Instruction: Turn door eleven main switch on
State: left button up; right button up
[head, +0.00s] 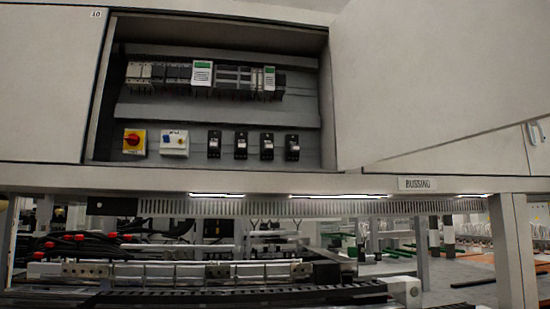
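An open electrical cabinet (222,172) shows in the head view, above the machine. A red rotary switch on a yellow plate (134,141) sits at the lower left inside it; I cannot tell which way its knob is turned. To its right are a white unit with a blue part (174,142) and several black breakers (241,145). The open door (440,75) stands out to the right; no number is readable on it. The closed door at left (45,85) is marked 10. Neither of my grippers is in view.
A row of modules (202,74) runs along the cabinet's upper rail. Below the cabinet are a ledge with a label (417,184), lit strips, and a machine bed with red knobs (80,238). A grey post (512,250) stands at right.

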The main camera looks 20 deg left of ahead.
aim_at(132, 139)
jog(key=u, duration=1.6)
